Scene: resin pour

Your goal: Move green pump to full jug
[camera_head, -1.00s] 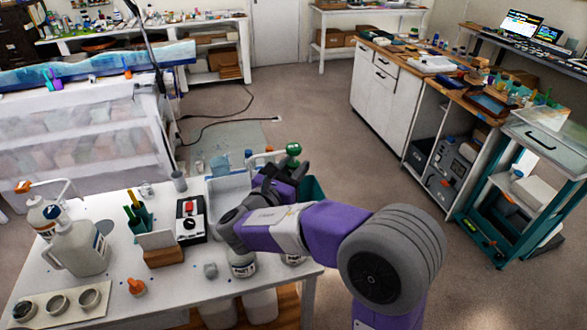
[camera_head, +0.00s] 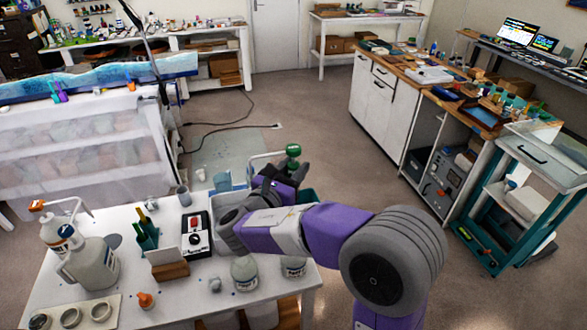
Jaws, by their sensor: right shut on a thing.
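The green pump has a green head (camera_head: 293,151) and a pale spout reaching left. My right gripper (camera_head: 285,172) is shut on it and holds it above the far right part of the white table (camera_head: 115,215). The pump's lower part is hidden behind my gripper and wrist. A large jug with a handle and no pump (camera_head: 92,265) stands at the table's left. Just behind it stands a jug with an orange pump (camera_head: 52,233). I cannot tell how full either is. My left gripper is out of view.
A green holder with sticks (camera_head: 146,235), a black and white device (camera_head: 196,240) and a card in a wooden block (camera_head: 170,270) stand between the jugs and my arm. Labelled bottles (camera_head: 245,274) stand below my forearm. Open floor lies beyond the table.

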